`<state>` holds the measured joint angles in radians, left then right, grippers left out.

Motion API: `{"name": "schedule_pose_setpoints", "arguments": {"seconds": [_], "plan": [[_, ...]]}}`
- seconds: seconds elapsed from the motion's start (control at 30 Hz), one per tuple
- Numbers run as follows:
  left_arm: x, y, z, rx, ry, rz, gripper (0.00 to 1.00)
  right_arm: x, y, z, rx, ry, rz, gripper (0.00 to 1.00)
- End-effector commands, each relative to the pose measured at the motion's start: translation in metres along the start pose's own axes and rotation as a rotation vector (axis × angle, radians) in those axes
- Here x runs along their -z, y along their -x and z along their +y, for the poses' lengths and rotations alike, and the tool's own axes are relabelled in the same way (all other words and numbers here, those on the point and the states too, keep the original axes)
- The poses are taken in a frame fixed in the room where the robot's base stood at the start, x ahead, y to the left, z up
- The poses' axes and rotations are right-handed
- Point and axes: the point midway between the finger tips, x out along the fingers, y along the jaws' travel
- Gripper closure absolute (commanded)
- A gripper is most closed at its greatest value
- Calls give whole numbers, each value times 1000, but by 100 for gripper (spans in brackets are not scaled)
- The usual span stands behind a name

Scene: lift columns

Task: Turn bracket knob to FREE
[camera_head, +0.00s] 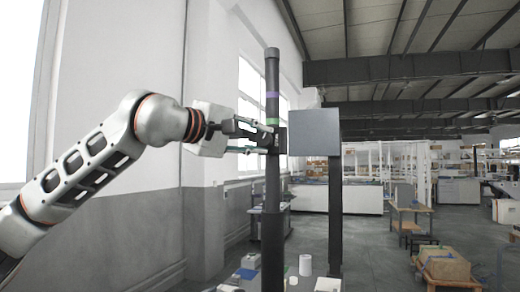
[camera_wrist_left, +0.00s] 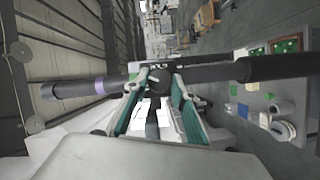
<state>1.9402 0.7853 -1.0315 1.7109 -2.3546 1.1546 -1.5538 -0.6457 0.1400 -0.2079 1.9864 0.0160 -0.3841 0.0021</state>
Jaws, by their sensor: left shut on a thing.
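A dark lift column (camera_head: 272,85) stands upright in the middle of the head view, with a purple and a green band. It crosses the left wrist view as a dark bar (camera_wrist_left: 245,72). The dark bracket knob (camera_head: 266,139) sits on the column below the green band; it also shows in the left wrist view (camera_wrist_left: 158,75). My left gripper (camera_head: 256,137) comes in from the left and is shut on the knob, one finger on each side; its fingers also show in the left wrist view (camera_wrist_left: 158,84). The knob's marking cannot be read. My right gripper is out of view.
A grey panel (camera_head: 314,132) is right beside the bracket, with a second dark post (camera_head: 335,215) below it. Small white items (camera_head: 305,265) stand low behind the column. A wooden crate (camera_head: 444,264) is farther right. A wall is at left.

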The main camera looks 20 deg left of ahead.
Motion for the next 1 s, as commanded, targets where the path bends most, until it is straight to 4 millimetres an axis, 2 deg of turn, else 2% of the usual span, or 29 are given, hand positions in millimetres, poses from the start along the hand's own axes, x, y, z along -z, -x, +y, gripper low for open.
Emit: {"name": "schedule_pose_setpoints", "arguments": {"seconds": [0.03, 0.5, 0.73, 1.0], "plan": [[0, -3, -7, -14, 40, 3, 96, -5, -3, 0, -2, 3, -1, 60], [0, -2, -5, -148, 348, 28, 96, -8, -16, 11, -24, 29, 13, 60], [0, 0, -3, -180, 416, 33, 96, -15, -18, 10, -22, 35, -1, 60], [0, 0, -1, -190, 437, 36, 96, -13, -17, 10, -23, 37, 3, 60]]}}
